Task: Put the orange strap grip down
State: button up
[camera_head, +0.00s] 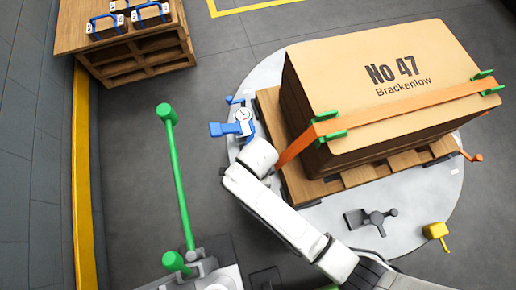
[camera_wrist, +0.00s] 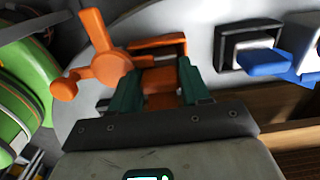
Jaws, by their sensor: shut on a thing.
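The orange strap grip (camera_wrist: 112,66) shows in the wrist view as an orange lever with rounded knobs, beside a pale disc. My gripper (camera_wrist: 158,86) has its two dark green fingers closed on the orange part at the grip's base. How far the grip stands above any surface is unclear. In the head view my white arm reaches to the left side of the pallet, and its fingers and the held grip are hidden there. An orange strap (camera_head: 400,106) runs over the carton (camera_head: 375,50) marked No 47 Brackenlow, through green corner pieces.
The wooden pallet (camera_head: 300,186) stands on a round pale plate (camera_head: 345,218). A blue handled device (camera_head: 230,128) is close by my wrist. A yellow handle (camera_head: 436,231), a grey handle (camera_head: 371,219) and another orange piece (camera_head: 472,156) lie around the plate. A green bar (camera_head: 180,180) stands left.

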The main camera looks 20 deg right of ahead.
jog(key=shift+f, duration=0.15)
jog(key=o, duration=0.9)
notch_tip(320, 180, up, 12)
jog(key=p, duration=0.3)
